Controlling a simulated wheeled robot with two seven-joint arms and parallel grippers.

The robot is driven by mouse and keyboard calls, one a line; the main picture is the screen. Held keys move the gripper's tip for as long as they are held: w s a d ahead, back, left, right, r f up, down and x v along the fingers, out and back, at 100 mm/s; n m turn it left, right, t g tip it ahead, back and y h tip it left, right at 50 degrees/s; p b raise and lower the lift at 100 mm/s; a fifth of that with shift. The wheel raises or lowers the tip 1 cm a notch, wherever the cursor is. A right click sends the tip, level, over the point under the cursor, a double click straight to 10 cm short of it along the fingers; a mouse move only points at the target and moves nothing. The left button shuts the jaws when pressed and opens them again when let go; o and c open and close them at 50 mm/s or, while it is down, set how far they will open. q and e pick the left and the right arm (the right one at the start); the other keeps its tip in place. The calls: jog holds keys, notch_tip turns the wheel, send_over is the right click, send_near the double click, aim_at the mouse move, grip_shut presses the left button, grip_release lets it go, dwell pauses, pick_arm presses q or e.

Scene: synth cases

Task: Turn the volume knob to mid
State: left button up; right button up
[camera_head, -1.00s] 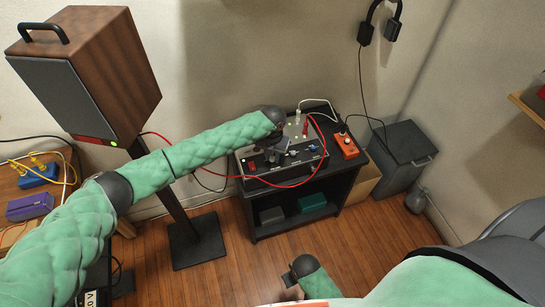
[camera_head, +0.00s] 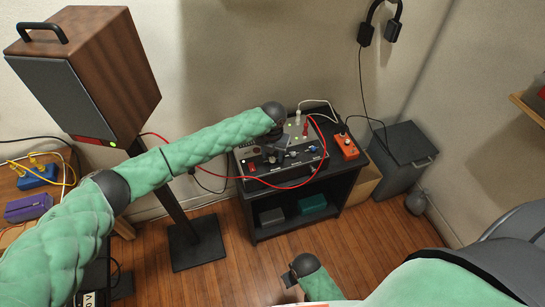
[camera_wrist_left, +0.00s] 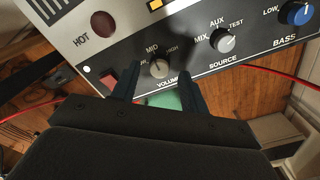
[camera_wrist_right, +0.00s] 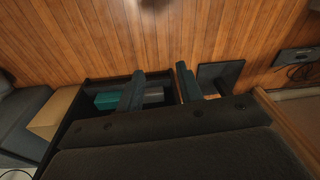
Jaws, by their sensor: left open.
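The volume knob (camera_wrist_left: 159,68) is a small grey knob on the front panel of a grey amplifier (camera_wrist_left: 185,30), in the left wrist view. MID is printed above it and HIGH to its upper right; the VOLUME label below is partly covered. I cannot tell for sure where its pointer stands. My left gripper (camera_wrist_left: 158,72) is open, with one finger on each side of the knob; contact is not clear. In the head view my left gripper (camera_head: 272,156) hides the knob. My right gripper (camera_wrist_right: 160,72) is open and empty, above the floor.
A source knob (camera_wrist_left: 222,40), a blue bass knob (camera_wrist_left: 298,13) and a red switch (camera_wrist_left: 110,76) share the panel. A red cable (camera_head: 300,183) hangs across its front. An orange box (camera_head: 347,146) stands beside the amplifier on a black stand (camera_head: 330,190). A speaker (camera_head: 95,75) is left.

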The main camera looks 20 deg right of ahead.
aim_at(272, 159)
pick_arm(q)
notch_tip(272, 159, up, 6)
jog(key=shift+r+b, duration=0.1)
jog(key=shift+b, duration=0.6)
pick_arm(e)
notch_tip(272, 159, up, 8)
jog(key=shift+w+a+f, duration=0.2)
jog(key=shift+w+a, duration=0.1)
jog(key=shift+w, duration=0.05)
